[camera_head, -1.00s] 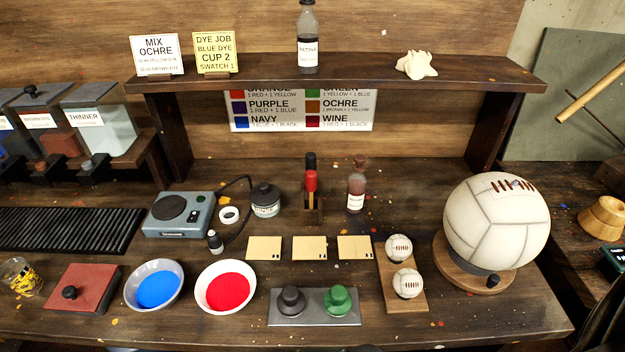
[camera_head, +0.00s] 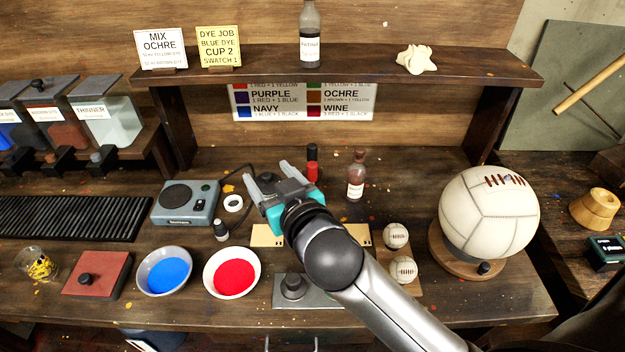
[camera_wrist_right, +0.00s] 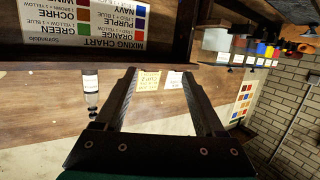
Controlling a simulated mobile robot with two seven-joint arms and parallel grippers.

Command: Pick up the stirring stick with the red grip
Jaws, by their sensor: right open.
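The stirring stick with the red grip (camera_head: 312,172) stands upright at the back middle of the bench, in front of a stick with a black grip (camera_head: 312,151). Their holder and lower parts are hidden behind my right gripper. My right gripper (camera_head: 268,172) is open and empty, just left of the red grip and above the bench. In the right wrist view its two fingers (camera_wrist_right: 158,78) are apart with nothing between them, and the red grip does not show there. My left gripper is not in view.
A brown bottle (camera_head: 355,176) stands right of the sticks. A grey-blue hot plate (camera_head: 186,203) stands to the left. Blue (camera_head: 164,271) and red (camera_head: 232,275) dye bowls are in front. The shelf (camera_head: 400,69) overhangs behind.

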